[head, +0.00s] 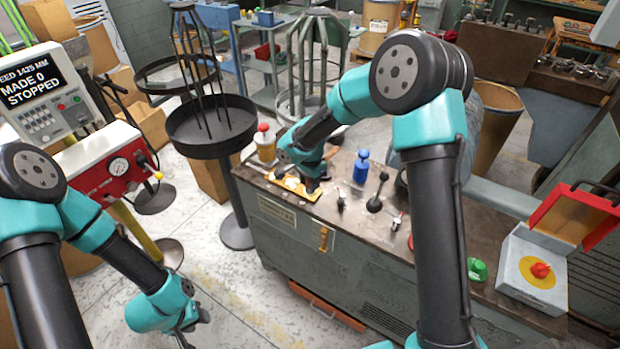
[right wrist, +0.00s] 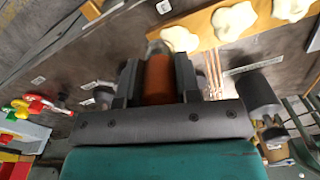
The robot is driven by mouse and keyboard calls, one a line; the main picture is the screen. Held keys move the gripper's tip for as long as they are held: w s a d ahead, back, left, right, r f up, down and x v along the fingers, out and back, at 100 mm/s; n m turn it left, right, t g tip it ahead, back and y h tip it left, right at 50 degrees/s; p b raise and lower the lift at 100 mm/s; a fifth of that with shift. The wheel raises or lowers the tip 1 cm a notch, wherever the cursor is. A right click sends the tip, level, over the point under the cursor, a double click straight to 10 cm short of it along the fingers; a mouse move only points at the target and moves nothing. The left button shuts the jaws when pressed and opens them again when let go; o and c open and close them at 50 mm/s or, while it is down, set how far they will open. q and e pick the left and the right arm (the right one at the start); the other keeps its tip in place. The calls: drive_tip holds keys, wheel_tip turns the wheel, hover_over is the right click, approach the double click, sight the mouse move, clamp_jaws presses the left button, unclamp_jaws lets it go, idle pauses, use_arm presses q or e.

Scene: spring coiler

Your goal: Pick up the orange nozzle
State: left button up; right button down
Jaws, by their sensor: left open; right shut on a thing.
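In the right wrist view, the orange nozzle (right wrist: 159,80) sits between the two fingers of my right gripper (right wrist: 158,78), which is shut on it. In the head view, my right gripper (head: 312,184) is low over the bench top beside a yellow-orange board; the nozzle is hidden there by the arm. I cannot tell whether the nozzle touches the bench. My left gripper (head: 190,328) hangs at the lower left over the floor, away from the bench, open and empty.
The grey bench (head: 330,255) holds a blue bottle (head: 361,167), a black lever (head: 378,192), a green item (head: 477,270) and a red stop button (head: 540,270). A board (right wrist: 225,22) with white pieces lies near the right gripper.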

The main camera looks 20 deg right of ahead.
drive_tip(key=s+a+r, duration=0.1)
drive_tip(key=s+a, duration=0.2)
drive_tip(key=s, duration=0.9)
drive_tip(key=shift+s+a, duration=0.3)
drive_tip(key=shift+a, duration=0.05)
drive_tip(key=shift+r, duration=0.15)
drive_tip(key=shift+r, duration=2.45)
